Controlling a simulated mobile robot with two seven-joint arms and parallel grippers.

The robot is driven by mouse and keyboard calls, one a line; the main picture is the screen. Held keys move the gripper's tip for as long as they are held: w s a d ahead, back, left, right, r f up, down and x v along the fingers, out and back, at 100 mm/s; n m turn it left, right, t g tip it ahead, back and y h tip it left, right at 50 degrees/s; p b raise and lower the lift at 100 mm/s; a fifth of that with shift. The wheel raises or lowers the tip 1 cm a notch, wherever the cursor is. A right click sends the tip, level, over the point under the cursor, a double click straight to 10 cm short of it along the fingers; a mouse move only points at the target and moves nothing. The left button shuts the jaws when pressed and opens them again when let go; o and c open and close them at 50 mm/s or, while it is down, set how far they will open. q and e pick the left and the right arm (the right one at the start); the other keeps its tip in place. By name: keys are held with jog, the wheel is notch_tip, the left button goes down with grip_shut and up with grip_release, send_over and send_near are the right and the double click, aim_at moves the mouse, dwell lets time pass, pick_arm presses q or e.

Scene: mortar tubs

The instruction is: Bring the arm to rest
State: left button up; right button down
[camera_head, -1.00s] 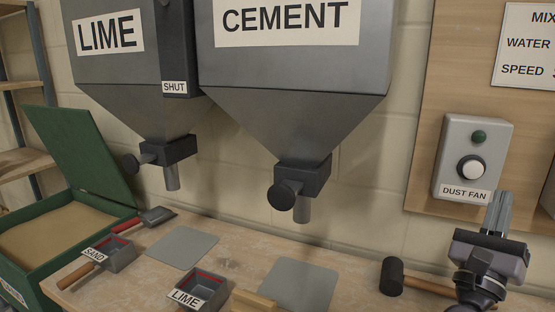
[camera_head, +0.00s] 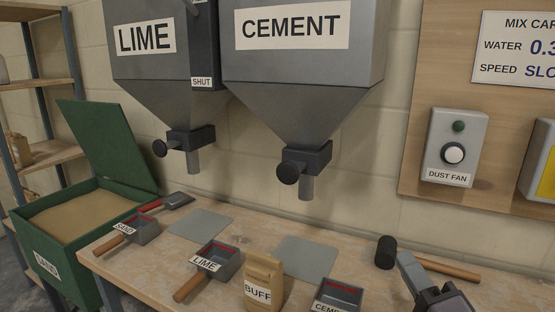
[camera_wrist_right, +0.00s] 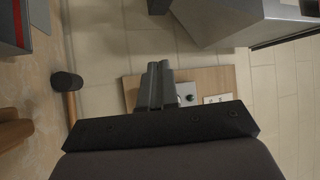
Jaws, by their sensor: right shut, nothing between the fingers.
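My right gripper (camera_head: 405,262) is at the lower right of the head view, over the front of the bench beside the mallet, and is partly cut off by the bottom edge. Its fingers are shut and hold nothing. In the right wrist view the closed fingers (camera_wrist_right: 156,84) point toward the wall board. My left gripper is in neither view.
A mallet (camera_head: 386,252) lies close to my right gripper. The bench (camera_head: 170,262) also holds the LIME scoop (camera_head: 225,262), SAND scoop (camera_head: 143,230), BUFF bag (camera_head: 264,280) and a partly cut-off scoop (camera_head: 337,295). The CEMENT hopper (camera_head: 300,100) hangs above; the dust fan box (camera_head: 454,148) is on the wall.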

jog(key=s+a+f+n+g, duration=0.1)
jog(key=s+f+n+g, duration=0.1)
jog(key=f+n+g, duration=0.1)
jog(key=s+a+f+n+g, duration=0.2)
jog(key=s+f+n+g, duration=0.1)
jog(key=f, duration=0.3)
jog(key=s+a+f+n+g, duration=0.1)
jog(key=s+f+n+g, duration=0.1)
jog(key=f, duration=0.3)
jog(key=shift+s+a+n+g+y, duration=0.2)
jog(key=shift+n+g+y, duration=0.2)
jog(key=shift+n, duration=0.2)
jog(key=s+d+f+n+g+h, duration=0.25)
jog(key=s+f+g, duration=0.2)
jog(key=s, duration=0.35)
jog(key=s+d+f+n+g+h, duration=0.1)
jog(key=s+f+n+g+h, duration=0.1)
jog(key=s+f+n+g, duration=0.35)
jog(key=w+a+f+m+t+y+p, duration=0.1)
jog(key=w+a+f+t+y, duration=0.1)
jog(key=f+t, duration=0.5)
jog(key=shift+w+a+f+t, duration=0.35)
jog(key=shift+w+t, duration=0.25)
jog(key=shift+w, duration=0.2)
